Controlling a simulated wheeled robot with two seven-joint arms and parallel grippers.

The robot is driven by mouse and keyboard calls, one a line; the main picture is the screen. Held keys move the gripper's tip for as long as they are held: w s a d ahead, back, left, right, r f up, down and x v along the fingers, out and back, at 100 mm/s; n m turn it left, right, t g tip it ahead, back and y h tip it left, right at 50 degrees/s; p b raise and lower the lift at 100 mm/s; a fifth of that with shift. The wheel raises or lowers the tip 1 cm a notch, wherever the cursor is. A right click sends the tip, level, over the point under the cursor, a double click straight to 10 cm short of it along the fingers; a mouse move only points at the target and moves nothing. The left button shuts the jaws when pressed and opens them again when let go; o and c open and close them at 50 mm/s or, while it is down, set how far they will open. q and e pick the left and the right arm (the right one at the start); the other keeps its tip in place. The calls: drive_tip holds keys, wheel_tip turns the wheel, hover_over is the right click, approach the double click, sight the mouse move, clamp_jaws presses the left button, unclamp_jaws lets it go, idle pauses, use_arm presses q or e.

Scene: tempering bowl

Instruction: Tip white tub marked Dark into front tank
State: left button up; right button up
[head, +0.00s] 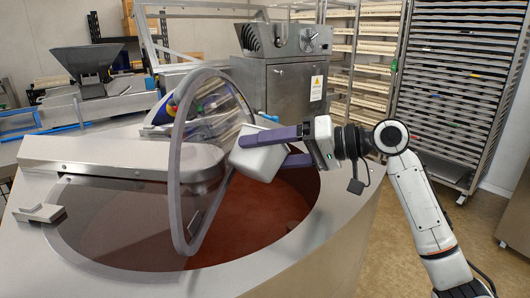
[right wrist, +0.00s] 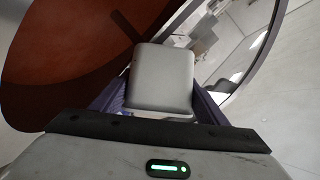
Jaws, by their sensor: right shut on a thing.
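My right gripper (head: 290,146) is shut on a white tub (head: 257,155) and holds it over the open right part of the front tank (head: 340,228), close to the raised clear lid (head: 176,190). The tub is tilted, and its opening cannot be seen. In the right wrist view the tub (right wrist: 161,80) sits between the purple fingers, with its smooth grey-white side towards the camera. No marking can be read on it. Brown-red chocolate (head: 265,215) lies in the tank below. My left gripper is not in view.
A metal arm cover (head: 120,158) lies across the tank's back left rim. Behind stand a steel machine (head: 285,85), a dark hopper (head: 88,65) and tray racks (head: 460,80). Open floor (head: 420,250) lies right of the tank.

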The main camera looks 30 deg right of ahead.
idle(0.7)
drive_tip(key=shift+d+m+y+p, duration=0.1)
drive_tip(key=shift+m+y+p, duration=0.4)
drive_tip(key=shift+m, duration=0.2)
drive_tip(key=shift+f, duration=0.1)
idle(0.8)
drive_tip(key=shift+w+d+f+m+t+y, duration=0.15)
drive_tip(key=shift+m+y, duration=0.1)
drive_tip(key=shift+m, duration=0.25)
drive_tip(key=shift+s+d+f+m+t+y, duration=0.15)
drive_tip(key=shift+m+y, duration=0.1)
drive_tip(key=shift+m, duration=0.25)
drive_tip(key=shift+w+a+r, duration=0.1)
idle(0.7)
drive_tip(key=shift+w+d+f+m+y, duration=0.1)
drive_tip(key=shift+d+f+m+y, duration=0.2)
drive_tip(key=shift+m, duration=0.6)
